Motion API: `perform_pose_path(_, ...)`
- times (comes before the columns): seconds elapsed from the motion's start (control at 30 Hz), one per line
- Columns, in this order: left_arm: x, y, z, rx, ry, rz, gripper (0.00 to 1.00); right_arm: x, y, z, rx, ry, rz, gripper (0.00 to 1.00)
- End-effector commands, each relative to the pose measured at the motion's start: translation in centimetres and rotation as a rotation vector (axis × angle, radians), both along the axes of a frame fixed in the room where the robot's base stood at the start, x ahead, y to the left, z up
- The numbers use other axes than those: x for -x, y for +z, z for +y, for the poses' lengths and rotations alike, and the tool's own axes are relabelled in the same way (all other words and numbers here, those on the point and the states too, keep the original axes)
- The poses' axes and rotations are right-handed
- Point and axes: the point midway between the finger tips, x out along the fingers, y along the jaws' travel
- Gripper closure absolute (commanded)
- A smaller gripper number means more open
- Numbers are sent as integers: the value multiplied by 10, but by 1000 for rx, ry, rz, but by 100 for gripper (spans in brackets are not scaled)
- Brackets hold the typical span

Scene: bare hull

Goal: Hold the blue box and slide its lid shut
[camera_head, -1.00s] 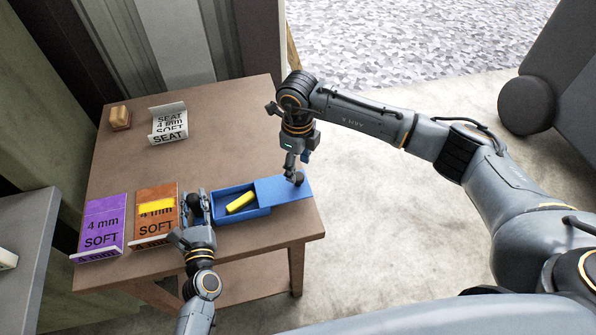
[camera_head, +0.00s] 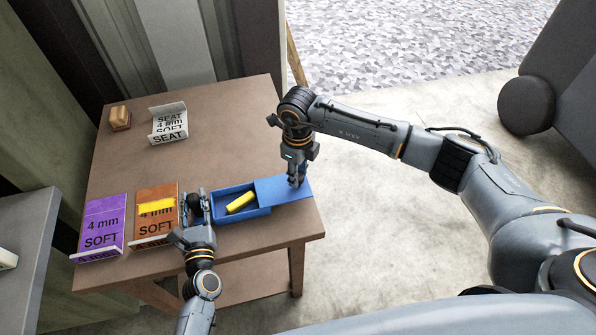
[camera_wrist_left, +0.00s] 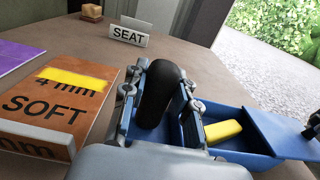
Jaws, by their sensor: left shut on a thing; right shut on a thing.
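The blue box (camera_head: 233,217) stands near the front edge of the brown table, open at its left part, with a yellow block (camera_head: 241,202) inside. Its blue lid (camera_head: 281,187) covers the right part and sticks out to the right.
An orange card (camera_head: 155,220) marked SOFT with a yellow strip and a purple card (camera_head: 101,229) lie left of the box. A white SEAT sign (camera_head: 168,124) and a small wooden block (camera_head: 120,118) stand at the back. The table's middle (camera_head: 215,145) is clear.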

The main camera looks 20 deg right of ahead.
Motion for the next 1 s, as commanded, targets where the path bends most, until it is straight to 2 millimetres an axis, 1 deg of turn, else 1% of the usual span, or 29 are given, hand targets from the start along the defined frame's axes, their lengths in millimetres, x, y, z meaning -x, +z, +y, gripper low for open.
perform_pose_path(0.07,0,0,0,0,0,1,100,0,0,1,-1,0,-1,100)
perform_pose_path(0.17,0,0,0,0,-1,1,100,0,0,12,-3,3,0,100)
perform_pose_path(0.27,0,0,0,0,-1,1,100,0,0,35,-4,5,0,100)
perform_pose_path(0.3,0,0,-1,0,-1,1,100,0,1,46,-4,5,-1,100)
perform_pose_path(0.43,0,0,-1,0,-2,1,100,0,1,82,-4,5,0,100)
perform_pose_path(0.5,0,0,-1,0,-2,1,100,0,1,98,-3,4,0,100)
perform_pose_path(0.6,0,0,-1,0,-2,1,100,0,0,112,-3,3,0,100)
perform_pose_path(0.7,0,0,-1,1,-2,1,100,0,0,119,-2,1,-1,100)
perform_pose_path(1.0,0,0,-3,1,-5,2,100,0,0,121,-6,1,0,100)
